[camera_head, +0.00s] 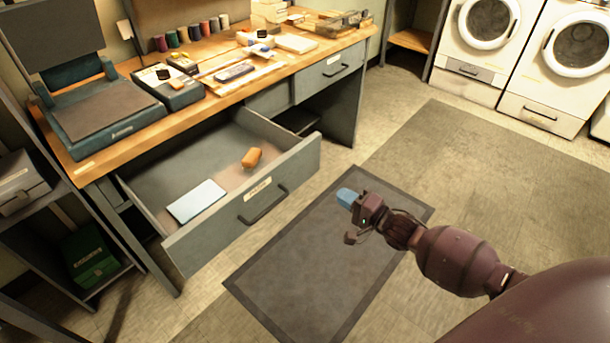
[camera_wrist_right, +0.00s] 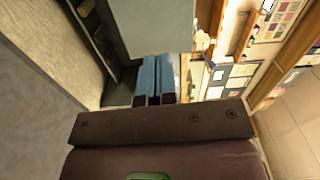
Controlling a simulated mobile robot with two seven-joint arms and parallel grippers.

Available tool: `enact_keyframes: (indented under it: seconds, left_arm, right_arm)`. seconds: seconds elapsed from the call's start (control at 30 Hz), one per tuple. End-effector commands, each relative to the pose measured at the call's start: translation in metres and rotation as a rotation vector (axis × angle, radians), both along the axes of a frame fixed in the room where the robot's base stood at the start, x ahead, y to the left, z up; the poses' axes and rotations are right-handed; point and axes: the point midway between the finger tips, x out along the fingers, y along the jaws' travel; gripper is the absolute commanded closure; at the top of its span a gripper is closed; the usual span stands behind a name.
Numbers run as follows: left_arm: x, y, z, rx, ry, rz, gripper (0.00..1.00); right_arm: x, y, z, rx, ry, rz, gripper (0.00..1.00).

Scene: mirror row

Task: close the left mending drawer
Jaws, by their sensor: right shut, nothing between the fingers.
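The left mending drawer (camera_head: 205,240) is grey and stands pulled well out of the wooden-topped desk (camera_head: 215,90). It has a dark bar handle (camera_head: 263,204) and a small label on its front. Inside lie a pale blue flat item (camera_head: 196,201) and an orange-brown item (camera_head: 252,157). My right gripper (camera_head: 347,198) has blue fingertips that are shut and empty. It is above the dark mat, right of the drawer front and apart from it. The shut blue fingers also show in the right wrist view (camera_wrist_right: 156,80). My left gripper is not in view.
The right desk drawer (camera_head: 330,69) looks shut. A dark floor mat (camera_head: 310,265) lies in front of the desk. Thread spools and boxes stand on the desktop. A shelf with a green box (camera_head: 90,257) is at left. White washers (camera_head: 575,50) stand at the back right.

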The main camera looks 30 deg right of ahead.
Motion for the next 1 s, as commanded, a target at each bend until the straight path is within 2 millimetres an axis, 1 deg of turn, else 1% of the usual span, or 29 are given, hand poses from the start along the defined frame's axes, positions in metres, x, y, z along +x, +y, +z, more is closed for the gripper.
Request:
enact_keyframes:
  seconds: [0.17,0.27,0.37,0.7,0.9,1.0]
  left_arm:
    - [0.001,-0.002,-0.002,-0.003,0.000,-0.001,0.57]
    - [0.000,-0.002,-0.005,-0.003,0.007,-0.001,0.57]
    - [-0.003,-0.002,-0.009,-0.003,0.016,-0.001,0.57]
    - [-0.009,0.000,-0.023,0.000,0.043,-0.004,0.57]
    - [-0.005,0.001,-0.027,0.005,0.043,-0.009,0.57]
    - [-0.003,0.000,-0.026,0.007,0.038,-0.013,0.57]
  right_arm:
    - [0.003,0.002,0.000,0.054,0.018,0.001,1.00]
    - [0.011,0.004,-0.001,0.055,0.018,0.001,1.00]
    - [0.024,0.010,-0.001,0.054,0.018,0.002,1.00]
    - [0.079,0.029,-0.004,0.053,0.021,0.001,1.00]
    - [0.108,0.040,-0.004,0.053,0.021,0.001,1.00]
    - [0.118,0.044,-0.003,0.052,0.020,0.001,1.00]
